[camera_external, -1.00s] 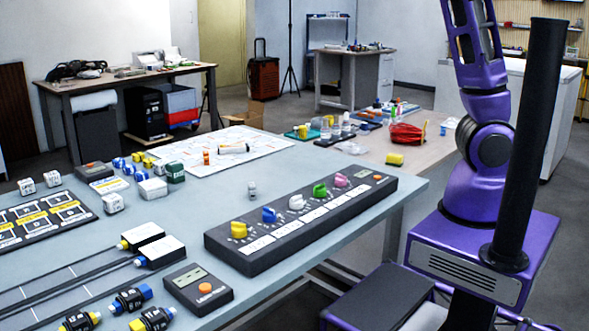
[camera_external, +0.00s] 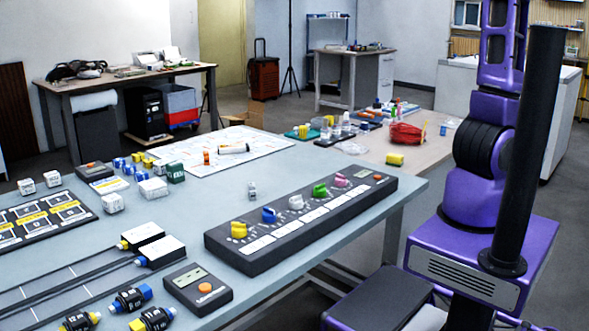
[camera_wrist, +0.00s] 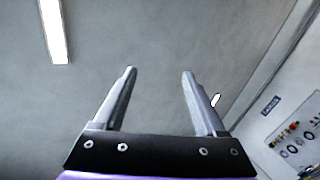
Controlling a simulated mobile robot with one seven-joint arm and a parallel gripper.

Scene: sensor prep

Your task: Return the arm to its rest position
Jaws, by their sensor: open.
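My gripper (camera_wrist: 159,74) shows in the wrist view with its two fingers apart and nothing between them. Behind it are the grey ceiling and, at the lower right, part of a wall, so the wrist camera faces upward. In the external view my purple arm stands upright at the right, on my purple base. The gripper itself is out of that view, above its top edge. The arm is clear of the tables.
A grey table (camera_external: 330,240) left of my base carries a dark panel with coloured knobs (camera_external: 300,222), a meter (camera_external: 198,289) and several small blocks. A wooden table (camera_external: 430,150) behind it holds a red item (camera_external: 405,134). A dark post stands close beside my arm.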

